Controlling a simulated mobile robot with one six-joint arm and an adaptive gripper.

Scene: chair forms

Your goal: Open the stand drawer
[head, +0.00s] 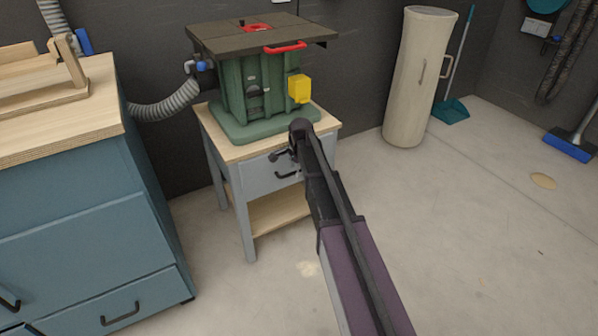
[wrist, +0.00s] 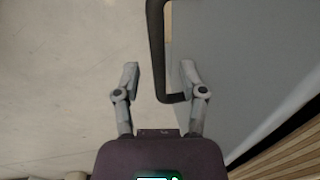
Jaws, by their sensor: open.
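The stand (head: 243,222) is a small grey table with a light wood top and a lower shelf. Its grey drawer (head: 257,181) has a dark bar handle (head: 286,175) and looks closed in the head view, partly hidden by my arm. My gripper (head: 279,155) is in front of the drawer, close to the handle. In the wrist view my gripper (wrist: 159,73) is open, with one finger on each side of the black handle (wrist: 156,48). The handle's lower end lies between the fingers, with a gap on both sides. The grey drawer front (wrist: 245,70) fills the right side.
A green machine (head: 245,90) with a dark top stands on the stand. A blue cabinet (head: 75,235) with a wooden top is at the left. A tall beige cylinder (head: 412,75) stands at the back wall. The floor (head: 470,240) at the right is mostly clear.

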